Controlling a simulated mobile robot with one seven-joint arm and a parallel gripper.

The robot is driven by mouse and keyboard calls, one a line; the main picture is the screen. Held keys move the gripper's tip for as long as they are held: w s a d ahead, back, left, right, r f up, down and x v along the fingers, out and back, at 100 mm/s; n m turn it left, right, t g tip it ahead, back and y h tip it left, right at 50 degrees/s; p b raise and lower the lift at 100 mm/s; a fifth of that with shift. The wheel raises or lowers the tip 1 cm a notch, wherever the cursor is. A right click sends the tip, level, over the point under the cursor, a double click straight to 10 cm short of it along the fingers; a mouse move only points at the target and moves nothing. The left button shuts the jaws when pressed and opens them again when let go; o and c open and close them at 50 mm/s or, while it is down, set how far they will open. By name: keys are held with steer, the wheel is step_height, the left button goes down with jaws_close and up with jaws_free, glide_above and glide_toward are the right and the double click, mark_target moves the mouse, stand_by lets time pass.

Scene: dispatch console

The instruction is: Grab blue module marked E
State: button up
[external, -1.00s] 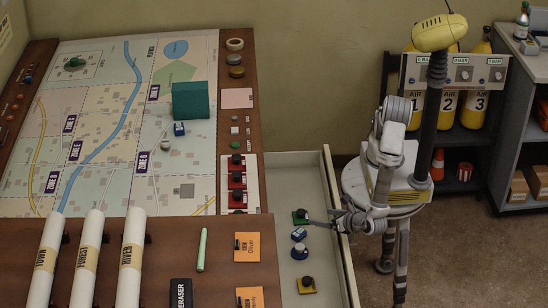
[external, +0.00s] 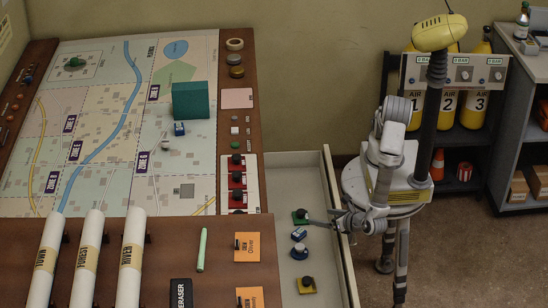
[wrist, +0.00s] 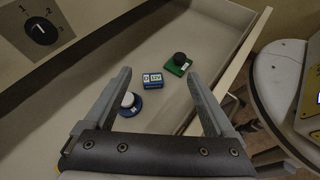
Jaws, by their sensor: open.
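A small blue module with a pale labelled top (wrist: 152,81) lies in the open drawer. It also shows in the external view (external: 299,234). I cannot read an E on it. A round blue piece with a white knob (wrist: 129,103) sits nearer my left finger. A green module with a black knob (wrist: 179,64) lies beyond, to the right. My gripper (wrist: 158,76) is open and empty above the drawer, and the blue module shows between its fingers. Another blue piece with a white top (external: 179,128) stands on the map, its marking unreadable.
The drawer (external: 333,205) has raised walls, with my arm reaching over its right one. A yellow module with a black knob (external: 306,285) lies at its near end. The desk (external: 225,285) borders the drawer on the left. The drawer's far part is empty.

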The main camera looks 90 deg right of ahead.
steer(key=shift+o, duration=0.5)
